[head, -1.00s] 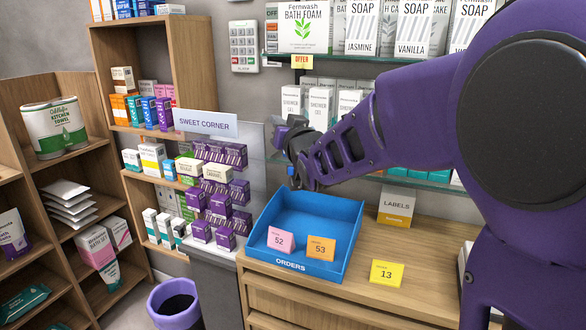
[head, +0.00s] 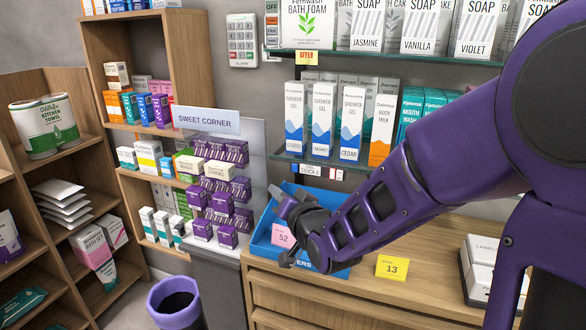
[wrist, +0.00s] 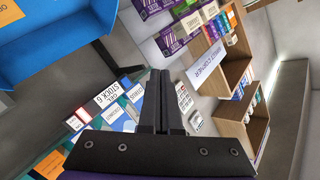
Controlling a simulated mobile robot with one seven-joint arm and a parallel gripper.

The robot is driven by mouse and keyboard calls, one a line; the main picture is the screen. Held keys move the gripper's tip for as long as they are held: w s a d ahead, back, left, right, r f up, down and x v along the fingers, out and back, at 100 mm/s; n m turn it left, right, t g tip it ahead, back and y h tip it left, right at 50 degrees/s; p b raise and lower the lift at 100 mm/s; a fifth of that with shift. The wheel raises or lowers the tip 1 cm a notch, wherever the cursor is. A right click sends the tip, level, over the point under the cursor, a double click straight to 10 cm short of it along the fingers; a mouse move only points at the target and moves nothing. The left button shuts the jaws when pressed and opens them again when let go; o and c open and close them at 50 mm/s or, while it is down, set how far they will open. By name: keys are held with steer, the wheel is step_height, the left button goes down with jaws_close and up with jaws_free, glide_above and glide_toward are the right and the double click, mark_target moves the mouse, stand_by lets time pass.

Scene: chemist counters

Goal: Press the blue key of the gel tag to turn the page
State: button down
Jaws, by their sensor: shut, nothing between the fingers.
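The gel tag (head: 320,171) is a small label on the front edge of the shelf under the shower gels. Its lettering appears to read "GEL STOCK 6". The blue key (head: 303,168) is at its left end and a red key (head: 338,175) at its right end. In the wrist view the tag (wrist: 106,99) lies left of my fingers, with the blue key (wrist: 135,92) at the end nearest them. My gripper (head: 275,192) is shut and empty, in front of and below the tag, over the blue tray. In the wrist view its fingers (wrist: 160,75) are together, apart from the tag.
The blue orders tray (head: 355,212), with a pink card 52 (head: 281,237), is partly hidden by my arm. A yellow card 13 (head: 391,268) stands on the wooden counter (head: 420,250). Shower gel boxes (head: 322,120) line the shelf above the tag. Sweet boxes (head: 222,195) stand left.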

mark_target(295, 171)
steer(key=w+d, duration=0.3)
steer(key=w, duration=0.5)
steer(key=shift+w+p, duration=0.15)
steer(key=shift+p, duration=0.2)
stand_by(2.0)
steer(key=shift+w+d, duration=0.15)
steer(key=shift+w, duration=0.25)
steer(key=shift+w+d, duration=0.15)
steer(key=shift+w, duration=0.3)
stand_by(0.6)
stand_by(0.3)
steer(key=shift+s+a, duration=0.25)
steer(key=shift+s, duration=0.6)
steer(key=shift+s+a+b, duration=0.2)
steer(key=shift+s+a, duration=0.1)
steer(key=shift+s, duration=0.5)
steer(key=shift+s+a+b, duration=0.15)
steer(key=shift+s+a, duration=0.15)
steer(key=shift+s, duration=0.45)
steer(key=shift+s+a+b, duration=0.2)
steer(key=shift+s+a, duration=0.1)
steer(key=shift+s, duration=0.5)
